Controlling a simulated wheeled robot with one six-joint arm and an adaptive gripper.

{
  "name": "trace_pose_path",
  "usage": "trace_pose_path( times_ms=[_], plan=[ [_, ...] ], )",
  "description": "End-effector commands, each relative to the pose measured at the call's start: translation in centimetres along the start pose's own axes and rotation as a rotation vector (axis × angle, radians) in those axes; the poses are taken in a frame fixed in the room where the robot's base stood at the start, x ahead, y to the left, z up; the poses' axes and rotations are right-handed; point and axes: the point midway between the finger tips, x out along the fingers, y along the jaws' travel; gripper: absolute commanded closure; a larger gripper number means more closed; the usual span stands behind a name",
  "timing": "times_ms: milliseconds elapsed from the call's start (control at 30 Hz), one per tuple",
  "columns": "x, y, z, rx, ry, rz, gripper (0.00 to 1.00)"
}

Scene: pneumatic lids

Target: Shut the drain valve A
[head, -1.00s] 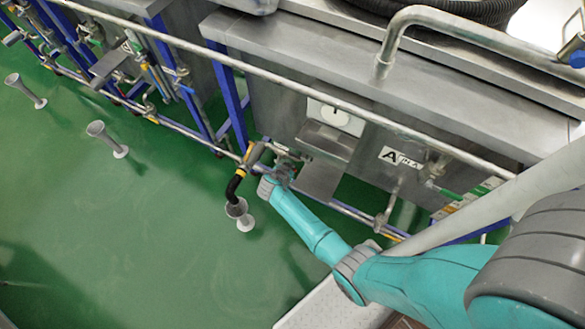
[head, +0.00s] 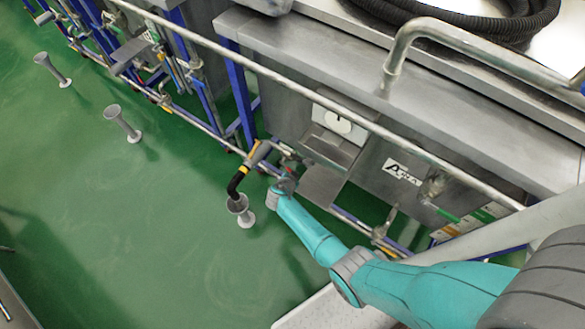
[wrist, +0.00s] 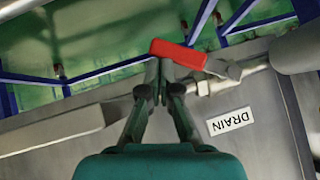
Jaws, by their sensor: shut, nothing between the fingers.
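In the wrist view a red valve handle (wrist: 178,54) lies roughly across the picture, just beyond my fingertips. Its right end meets a pale metal fitting on a pipe (wrist: 225,84). In the head view my gripper (head: 286,174) is low in front of the tank marked A (head: 402,172), beside the drain pipe (head: 260,153); the handle is not clear there.
A black hose elbow (head: 236,184) leads down to a grey floor funnel (head: 240,206) left of my gripper. A long metal rail (head: 290,86) runs in front of the tanks. Two more funnels stand farther left (head: 122,122) (head: 52,69). The green floor between is open.

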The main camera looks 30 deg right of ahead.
Motion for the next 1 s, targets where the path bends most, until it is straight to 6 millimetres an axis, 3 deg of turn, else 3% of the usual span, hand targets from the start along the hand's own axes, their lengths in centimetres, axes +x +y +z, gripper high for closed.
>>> trace_pose_path(
  times_ms=[667,1000],
  plan=[
    [-0.1,0.0,0.1,0.0,0.001,0.0,1.0],
    [-3.8,0.0,0.2,-0.001,0.0,-0.003,1.0]
  ],
)
